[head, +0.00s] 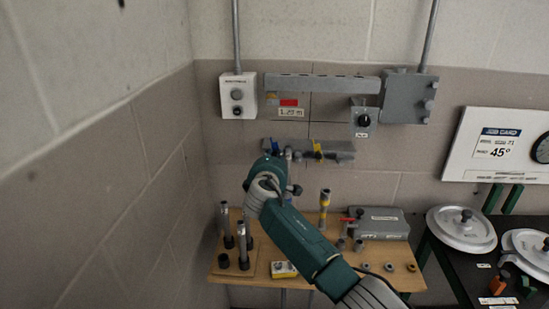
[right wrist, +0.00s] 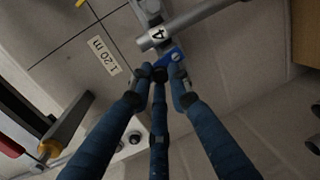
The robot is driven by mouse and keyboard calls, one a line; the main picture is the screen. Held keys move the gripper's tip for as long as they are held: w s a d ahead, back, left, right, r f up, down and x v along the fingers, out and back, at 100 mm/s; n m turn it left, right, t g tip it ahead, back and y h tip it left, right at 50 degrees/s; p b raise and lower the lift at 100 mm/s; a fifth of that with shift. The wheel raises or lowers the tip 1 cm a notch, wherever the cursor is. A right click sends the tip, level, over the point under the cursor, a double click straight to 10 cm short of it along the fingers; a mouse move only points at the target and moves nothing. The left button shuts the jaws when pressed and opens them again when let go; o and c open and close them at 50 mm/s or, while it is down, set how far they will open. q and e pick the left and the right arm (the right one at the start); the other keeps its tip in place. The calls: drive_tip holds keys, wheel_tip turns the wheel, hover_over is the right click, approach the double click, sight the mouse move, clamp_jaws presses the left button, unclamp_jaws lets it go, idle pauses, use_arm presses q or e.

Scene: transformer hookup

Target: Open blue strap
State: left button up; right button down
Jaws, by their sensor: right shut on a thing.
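The blue strap (right wrist: 173,56) shows as a small blue piece under a grey tube marked 4 in the right wrist view. In the head view a bit of blue (head: 267,144) shows at the left of the wall rail. My right gripper (right wrist: 161,74) is shut, its dark fingertips together at the strap's lower edge. In the head view my right gripper (head: 277,157) is up at the rail, with its fingertips mostly hidden behind the wrist. My left gripper is not in view.
A yellow clamp (head: 317,150) is on the same rail (head: 340,157), to the right. A wooden shelf (head: 300,274) below holds upright tubes, a grey case (head: 383,222) and small rings. A switch box (head: 238,96) is on the wall at left.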

drive_tip(key=shift+f, duration=0.3)
drive_tip(key=c, duration=1.7)
unclamp_jaws()
drive_tip(key=shift+o, duration=0.3)
drive_tip(key=shift+r, duration=0.15)
drive_tip(key=v, duration=1.2)
